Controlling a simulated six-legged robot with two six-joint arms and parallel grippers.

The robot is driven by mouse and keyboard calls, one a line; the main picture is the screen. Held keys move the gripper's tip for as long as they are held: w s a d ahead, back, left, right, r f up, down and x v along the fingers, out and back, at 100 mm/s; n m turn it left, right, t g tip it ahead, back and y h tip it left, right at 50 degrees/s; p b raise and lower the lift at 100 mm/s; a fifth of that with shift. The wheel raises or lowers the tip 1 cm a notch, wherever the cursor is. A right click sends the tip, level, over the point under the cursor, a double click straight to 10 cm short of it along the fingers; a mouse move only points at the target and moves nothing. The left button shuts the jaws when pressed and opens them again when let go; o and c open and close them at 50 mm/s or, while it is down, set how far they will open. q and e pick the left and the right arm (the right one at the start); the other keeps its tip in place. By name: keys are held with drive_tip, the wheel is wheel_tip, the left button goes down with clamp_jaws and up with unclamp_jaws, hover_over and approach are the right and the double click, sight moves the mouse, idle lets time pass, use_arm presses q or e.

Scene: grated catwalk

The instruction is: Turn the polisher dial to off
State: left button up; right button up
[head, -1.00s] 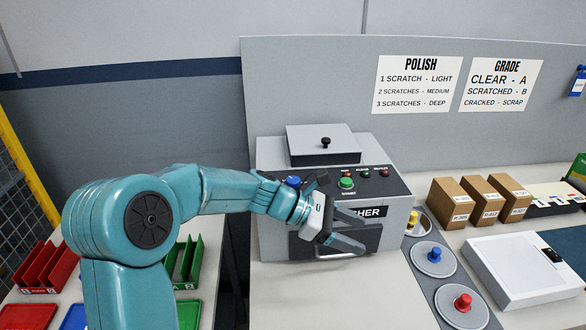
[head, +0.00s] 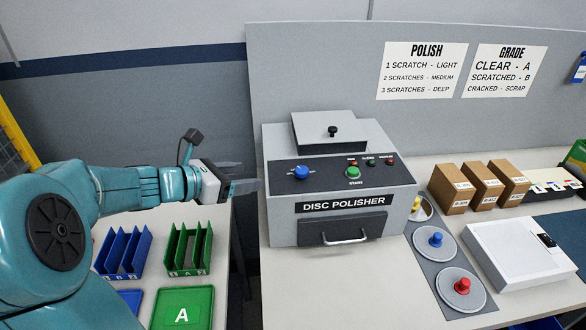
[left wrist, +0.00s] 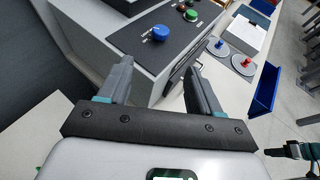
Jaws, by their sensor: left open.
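The disc polisher (head: 290,225) is a grey box with a dark sloped control panel. Its blue dial (head: 301,172) sits at the left of the panel, with small labels around it too small to read. The dial also shows in the left wrist view (left wrist: 160,33), beyond the fingertips. My left gripper (head: 248,175) is open and empty, just left of the polisher and apart from the dial. Both its fingers show in the left wrist view (left wrist: 166,68).
A green start button (head: 353,172) and several small lamps share the panel. The polisher has a black lid knob (head: 333,131) on top and a front drawer handle (head: 346,238). Red and blue knobbed discs, boxes and a white case (head: 515,258) stand right. Green and blue racks stand left.

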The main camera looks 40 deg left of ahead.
sight(298, 171)
use_arm(q)
drive_tip(key=p+x, duration=0.1)
drive_tip(key=x, duration=1.4)
drive_tip(key=shift+w+d+f, duration=0.1)
drive_tip(key=shift+w+d, duration=0.05)
drive_tip(key=shift+d, duration=0.05)
drive_tip(key=shift+w+a+f, duration=0.1)
drive_tip(key=shift+w+f, duration=0.05)
drive_tip(key=shift+w, duration=0.05)
